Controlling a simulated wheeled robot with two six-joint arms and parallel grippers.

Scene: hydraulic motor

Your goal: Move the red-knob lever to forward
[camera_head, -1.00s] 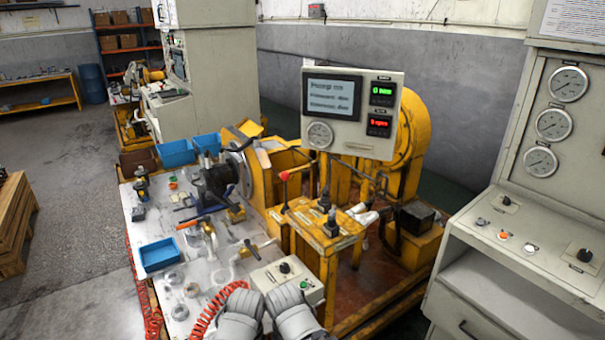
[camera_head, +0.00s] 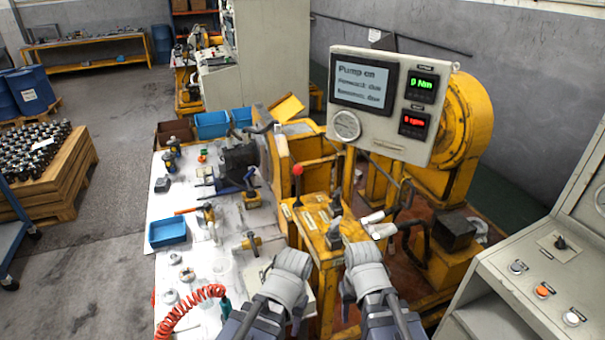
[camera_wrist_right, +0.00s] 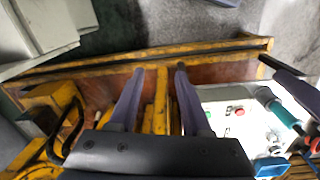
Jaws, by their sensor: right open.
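The red-knob lever (camera_head: 297,172) stands nearly upright at the left edge of the yellow valve stand (camera_head: 312,215), in the head view. Its red ball is clear of both arms. My right gripper (camera_wrist_right: 160,67) is open and empty in the right wrist view, its two fingers apart above a yellow frame rail. In the head view the end of my right arm (camera_head: 362,258) is low, in front of and to the right of the lever. The end of my left arm (camera_head: 285,265) is below the lever; its fingers cannot be made out.
Dark-handled levers (camera_head: 334,205) stand beside the red-knob one. A display panel (camera_head: 385,105) reading "Pump on" hangs behind. The white bench (camera_head: 180,210) at left holds a blue bin (camera_head: 167,232), tools and fittings. A grey console (camera_head: 535,270) stands at right.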

